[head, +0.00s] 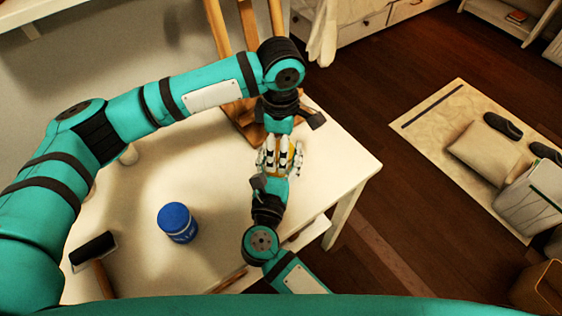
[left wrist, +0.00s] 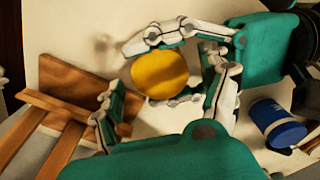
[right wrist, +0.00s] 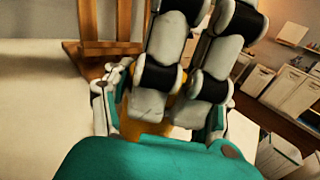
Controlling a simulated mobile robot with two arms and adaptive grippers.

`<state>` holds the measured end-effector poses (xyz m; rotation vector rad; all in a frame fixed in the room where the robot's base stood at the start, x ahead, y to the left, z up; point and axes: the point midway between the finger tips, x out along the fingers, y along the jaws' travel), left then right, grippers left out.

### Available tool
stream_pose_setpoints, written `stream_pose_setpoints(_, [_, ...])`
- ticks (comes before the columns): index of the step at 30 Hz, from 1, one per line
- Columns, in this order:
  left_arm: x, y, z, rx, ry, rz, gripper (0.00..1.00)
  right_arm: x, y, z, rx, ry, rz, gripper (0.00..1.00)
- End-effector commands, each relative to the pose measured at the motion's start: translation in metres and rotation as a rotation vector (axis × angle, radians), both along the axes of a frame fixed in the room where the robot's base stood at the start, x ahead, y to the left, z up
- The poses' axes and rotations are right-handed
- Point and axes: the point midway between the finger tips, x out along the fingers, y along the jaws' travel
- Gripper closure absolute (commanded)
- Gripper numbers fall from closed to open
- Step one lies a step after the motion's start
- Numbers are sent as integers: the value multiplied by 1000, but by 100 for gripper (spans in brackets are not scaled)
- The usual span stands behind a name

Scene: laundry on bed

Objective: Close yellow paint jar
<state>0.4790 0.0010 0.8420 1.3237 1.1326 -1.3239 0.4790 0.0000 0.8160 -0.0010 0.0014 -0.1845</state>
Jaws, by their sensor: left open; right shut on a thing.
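The yellow paint jar (head: 291,151) is at the table's right part, largely hidden between my two grippers. In the left wrist view its round yellow top (left wrist: 160,75) faces the camera; I cannot tell whether the lid is seated. My right gripper (head: 277,168) comes from the near side and is shut around the jar. My left gripper (head: 281,148) comes from the far side, above the jar. Its fingers are open on either side of the yellow top; contact is unclear.
A jar with a blue lid (head: 177,221) stands on the white table (head: 215,180), left of the grippers. A black roller (head: 93,251) lies at the near left. A wooden easel (head: 250,125) stands behind the grippers. The table's right edge is close by.

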Motion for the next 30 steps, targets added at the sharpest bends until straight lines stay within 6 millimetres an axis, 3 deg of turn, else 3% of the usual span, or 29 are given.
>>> stream_pose_setpoints(10, [0, -1, 41, -1, -2, -1, 21, 0, 0, 0, 0, -1, 0, 100])
stream_pose_setpoints(18, [0, 0, 43, -1, -1, -1, 21, 0, 0, 0, 0, -1, 0, 100])
stream_pose_setpoints(23, [0, 0, 43, -1, -1, -1, 1, 0, 0, 0, 0, -1, 0, 100])
stream_pose_setpoints(30, [0, 0, 43, -1, -1, 0, 0, 0, 0, 0, 0, -1, 0, 100])
